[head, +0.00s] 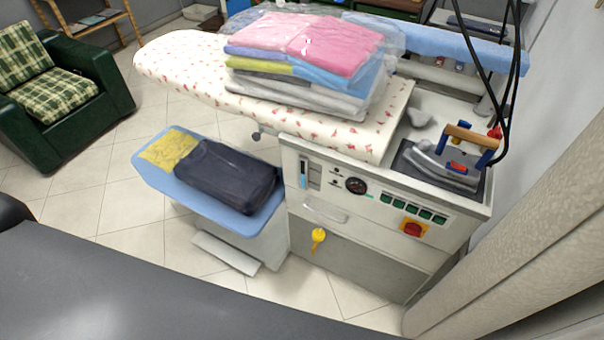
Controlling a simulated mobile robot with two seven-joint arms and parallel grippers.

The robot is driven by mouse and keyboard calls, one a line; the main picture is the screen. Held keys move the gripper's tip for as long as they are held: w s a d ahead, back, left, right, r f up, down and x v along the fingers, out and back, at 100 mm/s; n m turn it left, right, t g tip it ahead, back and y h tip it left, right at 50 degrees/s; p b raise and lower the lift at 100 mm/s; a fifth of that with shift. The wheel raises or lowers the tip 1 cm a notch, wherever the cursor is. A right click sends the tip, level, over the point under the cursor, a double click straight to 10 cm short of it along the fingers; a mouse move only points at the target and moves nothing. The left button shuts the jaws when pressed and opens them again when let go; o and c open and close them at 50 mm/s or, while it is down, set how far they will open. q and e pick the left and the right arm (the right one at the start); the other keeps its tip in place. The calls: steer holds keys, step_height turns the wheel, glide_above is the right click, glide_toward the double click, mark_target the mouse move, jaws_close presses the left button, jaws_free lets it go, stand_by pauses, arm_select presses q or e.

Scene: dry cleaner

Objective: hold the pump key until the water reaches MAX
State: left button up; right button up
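The ironing station's white control panel (370,200) faces me. At its left end is a narrow upright gauge (303,173) with a blue strip; its marks, including any MAX line, are too small to read. A row of several dark green keys (413,207) sits right of a round black dial (356,185). I cannot tell which key is the pump key, as the labels are not legible. A red switch on a yellow plate (413,229) is below the keys. Neither of my grippers is in view, and nothing touches the panel.
Bagged folded laundry (310,50) lies on the flowered ironing board (185,55). An iron (450,165) rests at the right, near hanging black cables (508,80). A blue side board (225,215) holds dark folded cloth. A yellow item (318,236) hangs below the panel handle.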

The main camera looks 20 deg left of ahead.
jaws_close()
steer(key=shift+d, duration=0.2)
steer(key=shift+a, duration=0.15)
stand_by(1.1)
